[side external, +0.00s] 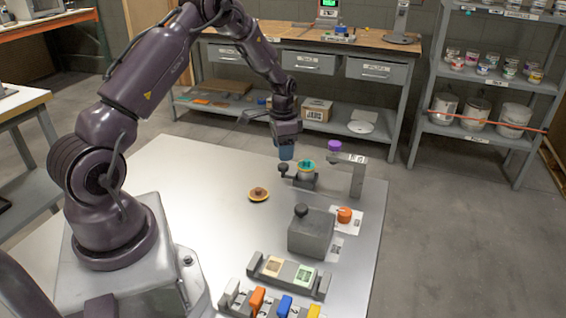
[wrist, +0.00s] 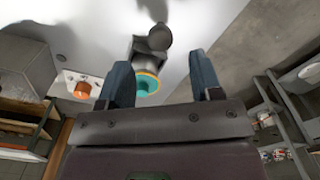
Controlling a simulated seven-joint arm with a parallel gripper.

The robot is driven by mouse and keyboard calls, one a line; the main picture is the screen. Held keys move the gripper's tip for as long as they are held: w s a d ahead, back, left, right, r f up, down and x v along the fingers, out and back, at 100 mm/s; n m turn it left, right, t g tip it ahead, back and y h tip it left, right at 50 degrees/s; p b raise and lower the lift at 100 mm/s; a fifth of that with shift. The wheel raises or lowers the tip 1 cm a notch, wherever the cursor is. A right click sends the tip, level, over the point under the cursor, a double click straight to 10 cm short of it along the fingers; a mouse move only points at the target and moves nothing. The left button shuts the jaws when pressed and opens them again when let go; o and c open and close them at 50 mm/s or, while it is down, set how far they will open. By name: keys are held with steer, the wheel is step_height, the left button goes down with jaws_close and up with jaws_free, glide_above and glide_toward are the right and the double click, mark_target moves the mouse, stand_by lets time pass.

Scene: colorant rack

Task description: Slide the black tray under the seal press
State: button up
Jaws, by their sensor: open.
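The black tray (side external: 302,181) is a small dark piece with a round knob handle (side external: 283,167) on its left, and it carries a teal pot with an orange rim (side external: 306,166). The seal press (side external: 357,178) is a grey post with an arm, with a purple cap (side external: 334,146) at its end. The tray stands left of the cap, not beneath it. My gripper (side external: 286,157) is open and empty, just above the knob. In the wrist view the dark knob (wrist: 160,37) shows between and beyond the fingertips, with the pot (wrist: 147,84) below it. The press cannot be made out there.
A grey box with a knob (side external: 310,234) and an orange dial (side external: 344,215) stand nearer the camera. A rack of coloured pieces (side external: 270,302) is at the front. The table (side external: 200,180) is clear at left.

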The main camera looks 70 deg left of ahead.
mark_target(283, 165)
step_height(283, 165, down, 5)
steer(key=shift+f, duration=0.1)
stand_by(0.3)
jaws_close()
steer(key=shift+w+d, duration=1.35)
steer(key=shift+w, duration=0.05)
jaws_free()
steer(key=shift+s, duration=0.1)
